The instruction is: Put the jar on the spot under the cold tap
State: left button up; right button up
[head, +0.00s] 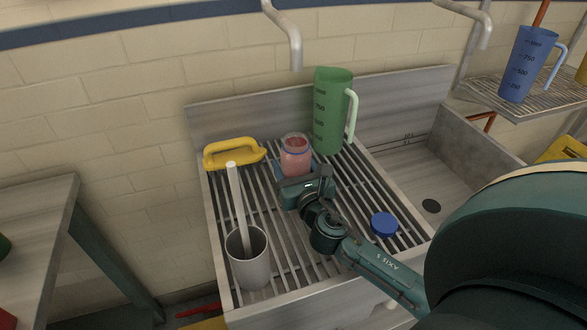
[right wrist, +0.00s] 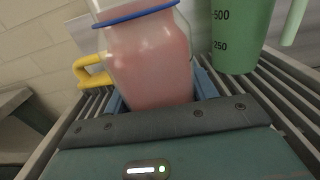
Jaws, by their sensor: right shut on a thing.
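The jar (head: 295,157) is clear with pink contents and a blue ring near its top. It stands upright over the slatted drainboard, under or near the end of a grey tap (head: 294,45) on the wall. My right gripper (head: 302,182) is shut on the jar from the front. In the right wrist view the jar (right wrist: 148,60) sits between blue fingers. Whether its base touches the slats is hidden by the gripper. A second grey tap (head: 480,25) hangs above the basin at right. I cannot tell which tap is cold. My left gripper is not in view.
A green measuring jug (head: 330,115) stands close right of the jar. A yellow-handled tool (head: 232,152) lies to the left. A grey cup with a white stick (head: 248,258) and a blue lid (head: 384,224) are nearer the front. The basin (head: 415,175) is at right.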

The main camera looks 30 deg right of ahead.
jog(key=o, duration=1.2)
jog(key=shift+c, duration=0.2)
jog(key=shift+r, duration=0.1)
jog(key=b+v, duration=0.1)
jog(key=v, duration=1)
jog(key=shift+s+a+b, duration=0.1)
jog(key=shift+s+b, duration=0.2)
jog(key=shift+s, duration=0.15)
jog(key=shift+s, duration=0.1)
